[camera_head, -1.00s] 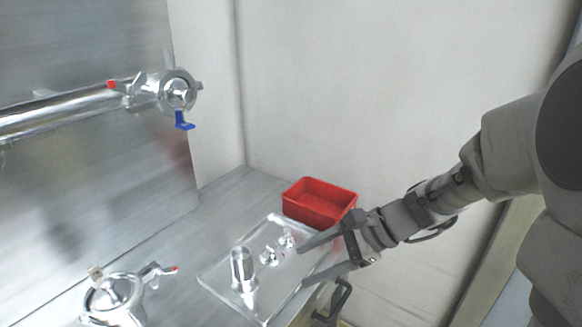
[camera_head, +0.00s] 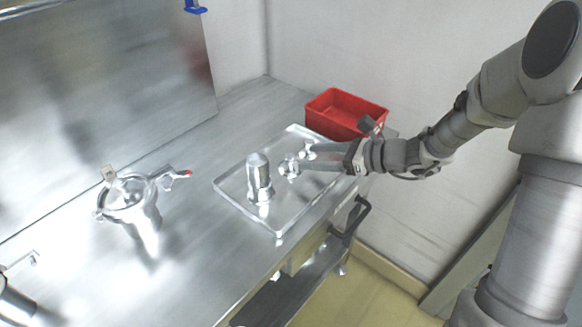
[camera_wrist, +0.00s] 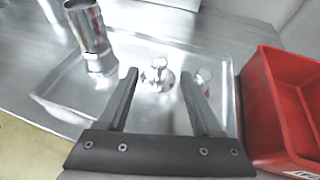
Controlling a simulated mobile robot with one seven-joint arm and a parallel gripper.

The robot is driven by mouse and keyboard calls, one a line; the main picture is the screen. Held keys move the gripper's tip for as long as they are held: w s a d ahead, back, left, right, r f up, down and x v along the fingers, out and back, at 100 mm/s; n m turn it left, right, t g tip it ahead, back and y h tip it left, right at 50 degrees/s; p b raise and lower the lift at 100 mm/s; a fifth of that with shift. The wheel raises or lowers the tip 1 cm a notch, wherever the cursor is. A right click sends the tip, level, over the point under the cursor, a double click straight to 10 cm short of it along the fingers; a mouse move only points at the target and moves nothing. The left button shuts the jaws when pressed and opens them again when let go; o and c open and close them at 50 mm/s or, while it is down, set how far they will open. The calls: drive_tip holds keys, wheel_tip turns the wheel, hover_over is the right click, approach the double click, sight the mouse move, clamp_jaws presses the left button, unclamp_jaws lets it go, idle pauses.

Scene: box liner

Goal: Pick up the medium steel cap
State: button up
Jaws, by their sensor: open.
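In the wrist view the cap (camera_wrist: 158,77) lies between and slightly beyond the fingertips, apart from both. My gripper (camera_head: 304,157) is open and empty, reaching in from the right, low over the tray; its fingers (camera_wrist: 159,75) also show in the wrist view. A smaller steel cap (camera_wrist: 203,76) sits just right of the right finger, partly hidden by it.
A tall steel cylinder (camera_head: 259,177) stands on the tray left of the cap. A red bin (camera_head: 347,108) stands behind the tray, close to my gripper. A steel vessel with a red-tipped handle (camera_head: 130,200) stands at left on the steel table (camera_head: 200,250).

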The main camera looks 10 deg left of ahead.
sight(295, 159)
drive_tip(key=shift+x, duration=1.1)
drive_tip(key=x, duration=0.2)
drive_tip(key=b+x, duration=0.1)
drive_tip(key=x, duration=0.2)
drive_tip(key=shift+s+f, duration=0.1)
drive_tip(key=shift+f, duration=0.3)
drive_tip(key=shift+d, duration=0.1)
clamp_jaws()
